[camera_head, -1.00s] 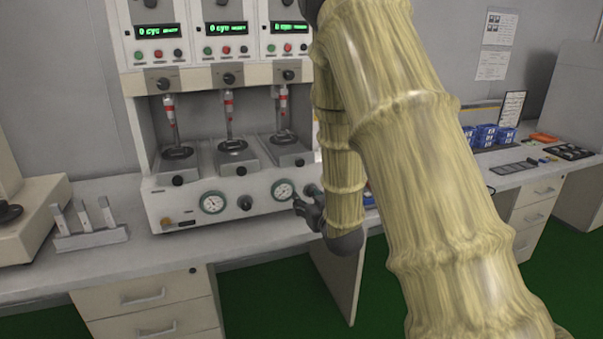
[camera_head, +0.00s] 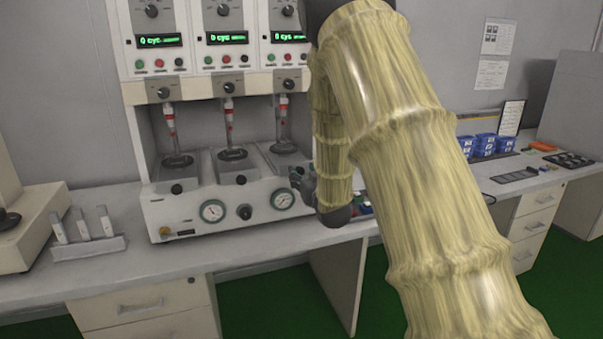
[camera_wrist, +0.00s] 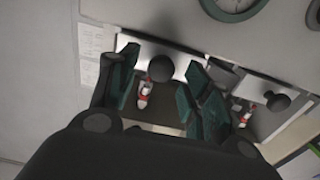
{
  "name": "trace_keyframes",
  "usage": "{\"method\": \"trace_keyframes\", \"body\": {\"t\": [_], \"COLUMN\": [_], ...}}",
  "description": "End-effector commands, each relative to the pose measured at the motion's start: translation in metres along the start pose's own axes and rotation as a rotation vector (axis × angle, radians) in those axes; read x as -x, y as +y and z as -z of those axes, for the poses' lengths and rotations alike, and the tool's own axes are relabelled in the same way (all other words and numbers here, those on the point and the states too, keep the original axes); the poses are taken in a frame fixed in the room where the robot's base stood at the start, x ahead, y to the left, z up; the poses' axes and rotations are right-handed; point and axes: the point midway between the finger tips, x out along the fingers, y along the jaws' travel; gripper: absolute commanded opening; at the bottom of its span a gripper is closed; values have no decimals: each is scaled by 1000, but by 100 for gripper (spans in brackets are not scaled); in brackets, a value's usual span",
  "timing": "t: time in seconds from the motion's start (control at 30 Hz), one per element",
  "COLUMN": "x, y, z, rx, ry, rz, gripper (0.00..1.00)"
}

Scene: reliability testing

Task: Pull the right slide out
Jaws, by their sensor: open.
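The test machine has three slides side by side, each with a black knob at its front. The right slide (camera_head: 287,158) is pushed in under its red-and-white syringe-like piece, and my gripper (camera_head: 299,181) is at its front, partly covering it. In the wrist view the right slide's round black knob (camera_wrist: 160,68) lies between the spread dark green fingers of my gripper (camera_wrist: 162,76). The gripper is open. Whether a finger touches the knob cannot be told. The middle slide (camera_head: 237,168) also shows its knob (camera_wrist: 277,101) in the wrist view, right of the fingers.
Two pressure gauges (camera_head: 213,210) sit on the machine's lower front panel. A rack with white pieces (camera_head: 88,245) stands left on the bench. Blue boxes (camera_head: 487,145) and an orange item (camera_head: 542,146) lie to the right. The bench in front of the machine is clear.

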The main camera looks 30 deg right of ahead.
Motion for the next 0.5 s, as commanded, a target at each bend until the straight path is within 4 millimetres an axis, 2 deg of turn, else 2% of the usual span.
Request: {"method": "trace_keyframes", "body": {"t": [0.2,0.5], "x": [-15,-17], "y": [0,0], "z": [0,0], "rx": [0,0], "ry": [0,0], "rz": [0,0], "gripper": [48,48]}}
